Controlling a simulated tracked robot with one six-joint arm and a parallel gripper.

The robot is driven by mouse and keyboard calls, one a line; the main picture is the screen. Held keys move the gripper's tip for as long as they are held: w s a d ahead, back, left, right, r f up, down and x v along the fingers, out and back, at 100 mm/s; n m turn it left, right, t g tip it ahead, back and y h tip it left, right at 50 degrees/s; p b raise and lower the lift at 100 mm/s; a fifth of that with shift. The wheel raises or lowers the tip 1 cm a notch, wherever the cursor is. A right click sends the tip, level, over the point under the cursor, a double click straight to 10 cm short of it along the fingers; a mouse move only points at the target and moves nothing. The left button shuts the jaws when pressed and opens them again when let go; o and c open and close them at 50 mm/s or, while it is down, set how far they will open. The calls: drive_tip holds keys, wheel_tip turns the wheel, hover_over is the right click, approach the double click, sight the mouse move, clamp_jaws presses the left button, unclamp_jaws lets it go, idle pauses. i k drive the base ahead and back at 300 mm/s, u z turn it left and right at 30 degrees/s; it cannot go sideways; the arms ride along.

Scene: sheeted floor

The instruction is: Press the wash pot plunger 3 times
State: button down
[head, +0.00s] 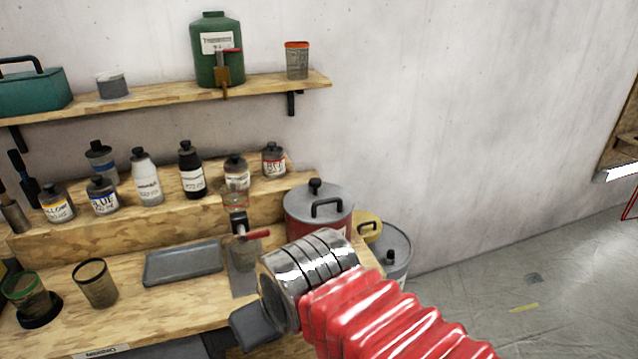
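A red pot (305,222) with a grey lid stands at the right end of the bench. Its lid carries a black knob (315,186) and a black handle; this looks like the wash pot and its plunger, though I can read no label naming it. The knob stands up above the lid. My gripper (252,325) is in the lower middle, in front of and below the pot. Only a dark grey part of it shows beyond my metal wrist, so its opening is hidden. My wrist and red sleeve cover the pot's lower front.
Several labelled bottles stand on the raised step (150,212). A grey tray (183,263) and mesh cups (95,283) are on the bench. A grey lidded can (397,250) and a yellow container (368,226) stand right of the pot. A shelf (150,97) hangs above.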

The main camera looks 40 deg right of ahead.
sight(315, 182)
drive_tip(key=k, duration=1.3)
drive_tip(key=z, duration=0.25)
drive_tip(key=i, duration=1.85)
drive_tip(key=u, duration=0.65)
